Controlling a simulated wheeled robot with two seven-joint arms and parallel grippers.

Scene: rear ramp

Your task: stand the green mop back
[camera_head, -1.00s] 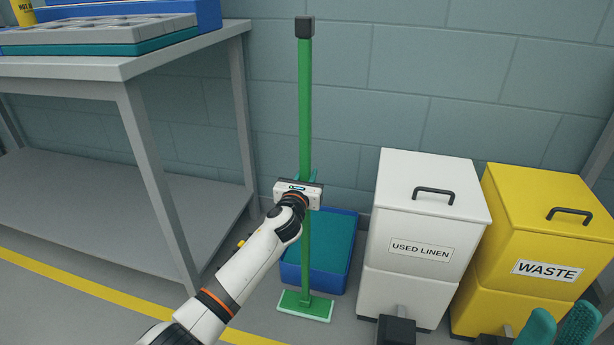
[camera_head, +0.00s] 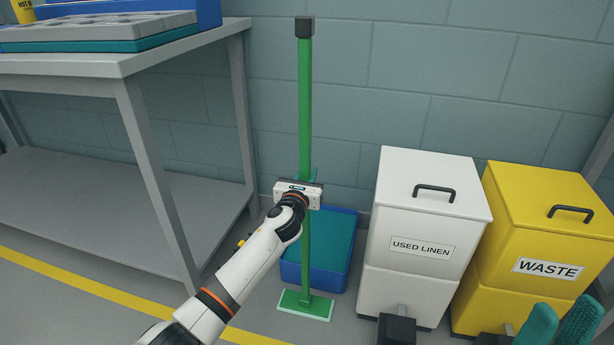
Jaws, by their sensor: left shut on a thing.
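The green mop (camera_head: 305,105) stands upright in the middle of the view, with a black cap at its top and a flat green head on the floor. My left gripper (camera_head: 306,182) is shut on the mop's pole at about mid-height; its fingers are mostly hidden behind the gripper body. Of my right gripper, only teal finger parts (camera_head: 557,328) show at the bottom right corner, cut off by the frame edge, apart from the mop.
A blue bin (camera_head: 318,279) with a teal inside sits behind the mop. A white used linen bin (camera_head: 421,235) and a yellow waste bin (camera_head: 545,240) stand to the right. A grey table (camera_head: 150,62) with trays stands left. A yellow line crosses the floor.

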